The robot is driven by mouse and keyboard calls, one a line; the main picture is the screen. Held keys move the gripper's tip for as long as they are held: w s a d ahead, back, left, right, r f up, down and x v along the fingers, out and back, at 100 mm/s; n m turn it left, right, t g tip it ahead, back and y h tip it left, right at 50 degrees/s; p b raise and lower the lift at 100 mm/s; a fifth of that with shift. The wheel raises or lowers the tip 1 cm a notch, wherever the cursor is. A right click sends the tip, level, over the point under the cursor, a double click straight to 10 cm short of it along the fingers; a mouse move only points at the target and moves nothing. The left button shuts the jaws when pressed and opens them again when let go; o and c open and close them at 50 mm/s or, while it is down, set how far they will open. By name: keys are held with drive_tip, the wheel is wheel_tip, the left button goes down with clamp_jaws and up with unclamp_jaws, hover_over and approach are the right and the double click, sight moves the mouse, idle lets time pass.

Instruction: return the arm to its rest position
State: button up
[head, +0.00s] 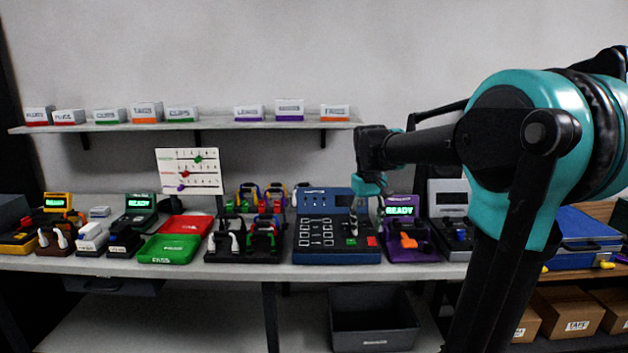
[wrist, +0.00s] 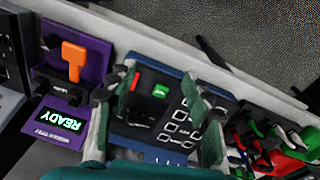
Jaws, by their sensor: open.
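My gripper (head: 366,215) hangs from my teal and black arm in the head view, over the blue test panel (head: 318,258) near its right end. In the wrist view my gripper (wrist: 150,92) has its two fingers spread apart, with the blue panel (wrist: 150,135) visible between them. Nothing is held between the fingers. The arm reaches in from the right side of the head view, and its elbow stands high over the right end of the bench.
A purple tester (head: 410,253) with a lit READY screen stands right of the panel. Racks of coloured cables (head: 245,245), a green PASS tray (head: 168,249) and a red tray (head: 186,225) lie left. A shelf (head: 222,125) with labelled boxes runs above. A grey bin (head: 374,340) sits below.

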drive_tip(key=s+d+f+m+t, duration=0.1)
drive_tip(key=s+d+f, duration=0.1)
drive_tip(key=s+f, duration=0.8)
drive_tip(key=s+d+f+m+t, duration=0.1)
drive_tip(key=s+d+f+t, duration=0.1)
drive_tip(key=s+f, duration=0.7)
drive_tip(key=shift+s+f+t, duration=0.3)
drive_tip(key=shift+s+f, duration=0.05)
drive_tip(key=shift+f, duration=0.25)
drive_tip(key=shift+c, duration=0.6)
